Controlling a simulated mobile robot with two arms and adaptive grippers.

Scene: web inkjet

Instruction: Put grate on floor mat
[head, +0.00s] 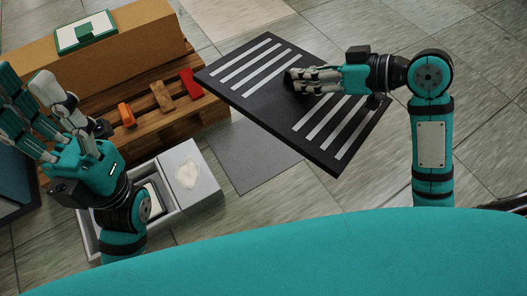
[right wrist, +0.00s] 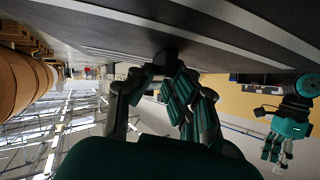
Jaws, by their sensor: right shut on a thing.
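The grate (head: 270,104) is a flat dark panel with two groups of pale stripes. My right gripper (head: 305,80) is shut on it near its middle, and it hangs tilted above the floor. In the right wrist view the grate (right wrist: 215,28) fills the top, with the fingers of my right gripper (right wrist: 170,85) against it. A plain grey floor mat (head: 240,160) lies flat on the tiles below, partly hidden by the grate. My left gripper (head: 40,108) is open and empty at the left; it also shows in the right wrist view (right wrist: 277,150).
A wooden pallet (head: 195,112) at upper left bears a brown box (head: 120,55) and small orange, brown and red pieces. An open grey box (head: 205,180) with white items stands left of the mat. A beige sheet (head: 235,15) lies at the back. Tiles at right are clear.

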